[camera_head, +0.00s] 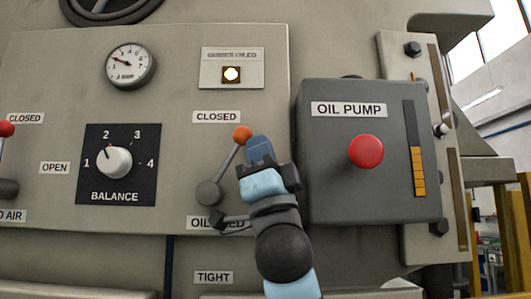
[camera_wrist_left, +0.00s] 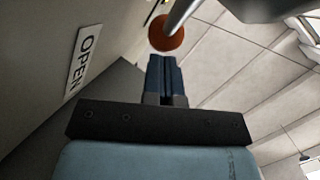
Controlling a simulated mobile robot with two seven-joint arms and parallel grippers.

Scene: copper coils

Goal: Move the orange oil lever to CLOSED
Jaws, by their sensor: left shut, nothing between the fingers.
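The oil lever has an orange ball knob (camera_head: 242,134) on a thin grey rod, with a round grey pivot (camera_head: 208,193) below. The rod tilts up and to the right. The CLOSED label (camera_head: 216,117) is above the pivot, up and left of the knob. My left gripper (camera_head: 258,148) is shut and empty, just right of the knob. In the left wrist view the knob (camera_wrist_left: 166,34) is just past the shut fingertips (camera_wrist_left: 160,60); I cannot tell whether they touch. An OPEN label (camera_wrist_left: 83,58) shows there too. My gripper and arm partly hide the lower label (camera_head: 203,222). My right gripper is not in view.
The grey oil pump box (camera_head: 310,160) with a red button (camera_head: 366,151) juts out just right of my left gripper. A lit indicator (camera_head: 231,74) is above. The BALANCE dial (camera_head: 115,162) and another red-knobbed lever (camera_head: 6,129) are at left.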

